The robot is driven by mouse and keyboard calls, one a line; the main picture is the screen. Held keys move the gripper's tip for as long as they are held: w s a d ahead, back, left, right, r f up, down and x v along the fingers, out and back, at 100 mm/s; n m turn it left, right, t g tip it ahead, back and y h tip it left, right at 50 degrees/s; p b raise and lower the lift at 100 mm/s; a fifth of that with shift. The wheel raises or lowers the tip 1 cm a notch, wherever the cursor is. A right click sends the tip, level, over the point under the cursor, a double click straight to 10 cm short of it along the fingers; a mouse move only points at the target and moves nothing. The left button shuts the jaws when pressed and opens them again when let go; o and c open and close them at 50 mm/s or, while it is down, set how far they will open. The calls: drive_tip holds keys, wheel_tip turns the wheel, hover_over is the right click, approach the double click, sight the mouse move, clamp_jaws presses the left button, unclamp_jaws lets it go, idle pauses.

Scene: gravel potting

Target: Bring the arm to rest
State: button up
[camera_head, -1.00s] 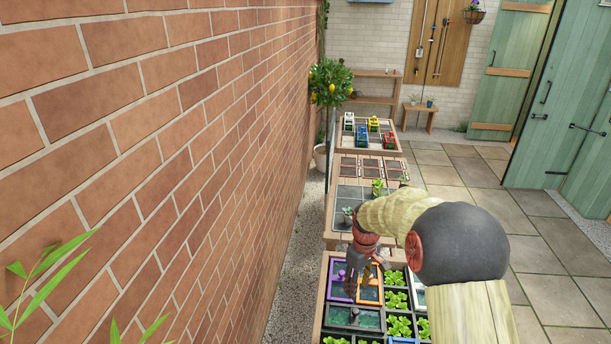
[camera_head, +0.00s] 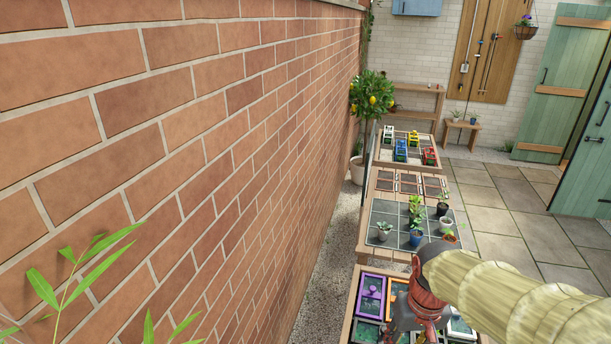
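My gripper (camera_head: 408,318) is at the lower right of the head view, at the end of my arm, above the near planter table (camera_head: 355,300). It looks dark and reddish. Its fingers point down and blend with the trays behind them, so their opening is not clear. I see nothing plainly held in it. A purple-framed tray (camera_head: 370,296) lies just left of it, and part of an orange-framed tray (camera_head: 396,289) shows behind it. My arm hides most of the near table's right side.
A middle table (camera_head: 378,205) holds several potted plants (camera_head: 416,237). A far table (camera_head: 385,153) carries colourful items (camera_head: 401,149). A brick wall (camera_head: 190,150) closes off the left side. A lemon tree (camera_head: 371,100) stands beside the tables. Open paving (camera_head: 500,210) lies to the right.

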drive_tip(key=s+a+r+t, duration=0.2)
drive_tip(key=s+r+t, duration=0.2)
drive_tip(key=s+r, duration=0.5)
drive_tip(key=shift+s+a+r+t+b, duration=0.15)
drive_tip(key=shift+s+r+t+b, duration=0.2)
drive_tip(key=shift+s, duration=0.3)
drive_tip(key=shift+r, duration=0.1)
idle(0.3)
